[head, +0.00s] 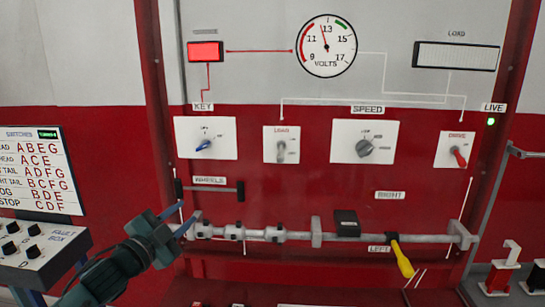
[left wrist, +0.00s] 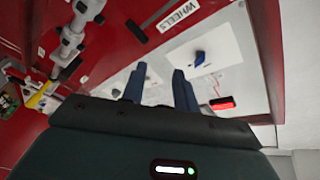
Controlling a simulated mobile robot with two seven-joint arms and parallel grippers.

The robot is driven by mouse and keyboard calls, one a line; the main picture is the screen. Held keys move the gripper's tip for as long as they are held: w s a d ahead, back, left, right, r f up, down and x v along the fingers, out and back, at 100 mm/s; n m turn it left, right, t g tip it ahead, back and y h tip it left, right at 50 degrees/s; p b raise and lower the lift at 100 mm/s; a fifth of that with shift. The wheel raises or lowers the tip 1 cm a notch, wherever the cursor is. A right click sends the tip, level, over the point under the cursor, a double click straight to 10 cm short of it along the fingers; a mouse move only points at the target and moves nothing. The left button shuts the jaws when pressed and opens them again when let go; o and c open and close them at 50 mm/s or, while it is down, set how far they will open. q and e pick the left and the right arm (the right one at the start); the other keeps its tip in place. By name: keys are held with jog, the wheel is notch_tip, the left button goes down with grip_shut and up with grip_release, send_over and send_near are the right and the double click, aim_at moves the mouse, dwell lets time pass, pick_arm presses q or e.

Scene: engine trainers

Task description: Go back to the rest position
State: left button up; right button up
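My left gripper (head: 186,212) is in front of the lower left part of the red and grey trainer panel (head: 270,190). Its two blue fingers are spread apart with nothing between them, as the left wrist view (left wrist: 160,85) also shows. The fingertips appear near the left end of the grey horizontal shaft (head: 258,235); I cannot tell whether they touch it. The blue key knob (head: 203,145) is above the gripper and apart from it. My right gripper is not in view.
Grey load knob (head: 281,150), speed knob (head: 365,149) and red drive lever (head: 459,156) stick out of the panel. A yellow handle (head: 402,258) hangs from the shaft. The fault box (head: 40,255) stands at left.

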pick_arm(q)
jog(key=s+d+f+n+g+y, duration=0.15)
jog(key=s+d+f+n, duration=0.25)
jog(key=s+f, duration=0.5)
jog(key=s+d+f+n+g+y, duration=0.1)
jog(key=s+d+f+n+g, duration=0.3)
jog(key=f, duration=0.8)
jog(key=s+f+n+g, duration=0.1)
jog(key=s+f+n, duration=0.1)
jog(key=s+f, duration=0.3)
jog(key=s+f+n+y, duration=0.1)
jog(key=s+f, duration=0.4)
jog(key=s, duration=0.7)
jog(key=shift+s+f+n+g, duration=0.15)
jog(key=shift+f+n+g, duration=0.15)
jog(key=shift+n, duration=0.3)
jog(key=shift+d+y, duration=0.15)
jog(key=shift+y, duration=0.1)
